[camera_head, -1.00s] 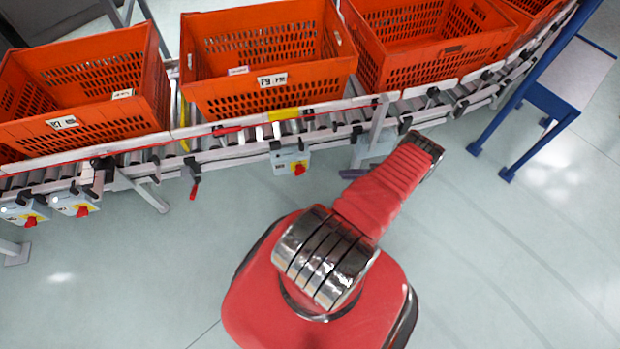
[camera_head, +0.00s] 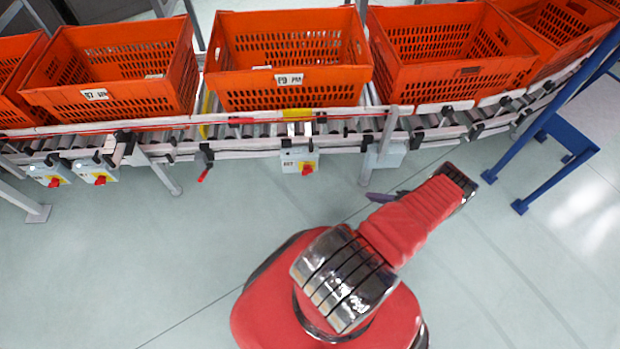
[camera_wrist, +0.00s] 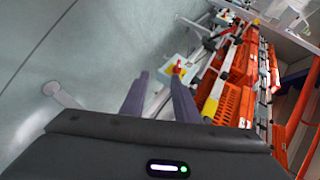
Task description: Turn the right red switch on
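The right red switch (camera_head: 307,169) sits on a yellow plate on a small grey box (camera_head: 289,163) hanging under the conveyor. Its exact knob angle is too small to read. My gripper (camera_head: 382,196) is to the right of the box and lower in the head view, with its dark purple fingers partly hidden by my arm. In the wrist view my gripper (camera_wrist: 159,77) is open and empty, its two fingers apart. A red switch on a yellow plate (camera_wrist: 178,69) shows just beyond the right fingertip, apparently the same one. No contact is visible.
Two more red switches (camera_head: 54,182) (camera_head: 100,180) hang at the left. Orange totes (camera_head: 290,88) stand on the roller conveyor (camera_head: 345,124). A conveyor leg (camera_head: 378,150) stands right of the switch box, and a blue frame (camera_head: 560,130) farther right. The floor below is clear.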

